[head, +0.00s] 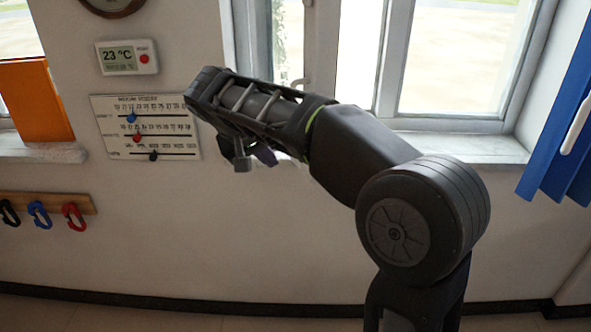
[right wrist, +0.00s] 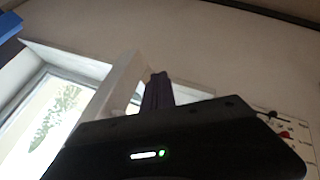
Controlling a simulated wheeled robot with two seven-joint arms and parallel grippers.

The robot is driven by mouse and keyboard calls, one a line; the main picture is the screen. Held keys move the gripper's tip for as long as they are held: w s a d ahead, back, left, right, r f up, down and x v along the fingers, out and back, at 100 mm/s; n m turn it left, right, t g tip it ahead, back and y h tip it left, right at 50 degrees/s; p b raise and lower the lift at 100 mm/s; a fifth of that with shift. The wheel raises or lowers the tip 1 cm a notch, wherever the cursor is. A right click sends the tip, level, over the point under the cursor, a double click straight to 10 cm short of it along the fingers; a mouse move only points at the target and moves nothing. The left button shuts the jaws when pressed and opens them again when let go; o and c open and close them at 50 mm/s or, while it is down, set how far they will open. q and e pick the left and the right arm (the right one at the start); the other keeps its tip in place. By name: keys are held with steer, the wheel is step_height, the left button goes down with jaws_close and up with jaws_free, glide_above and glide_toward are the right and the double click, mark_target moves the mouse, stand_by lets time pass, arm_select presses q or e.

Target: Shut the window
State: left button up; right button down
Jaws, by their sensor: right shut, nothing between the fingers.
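The window (head: 455,60) has a white frame and stands at the top of the head view, partly behind my right arm. A white upright sash edge (head: 323,50) with a small handle (head: 300,83) shows left of the right pane. In the right wrist view a white sash (right wrist: 122,82) juts out from the window opening, so it looks ajar. My left gripper is not in view.
A white sill (head: 460,148) runs under the window. Blue curtain folds (head: 570,110) hang at the right. On the left wall are a thermometer display (head: 127,58), a calendar board (head: 110,103), an orange panel (head: 32,100) and a hook rail (head: 88,204). The lower wall is clear.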

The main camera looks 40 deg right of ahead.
steer(key=shift+f, duration=0.1)
steer(key=w+d+f+p, duration=0.2)
steer(key=d+f+p, duration=0.1)
steer(key=d+f, duration=0.5)
steer(key=shift+d, duration=0.55)
steer(key=shift+d, duration=0.1)
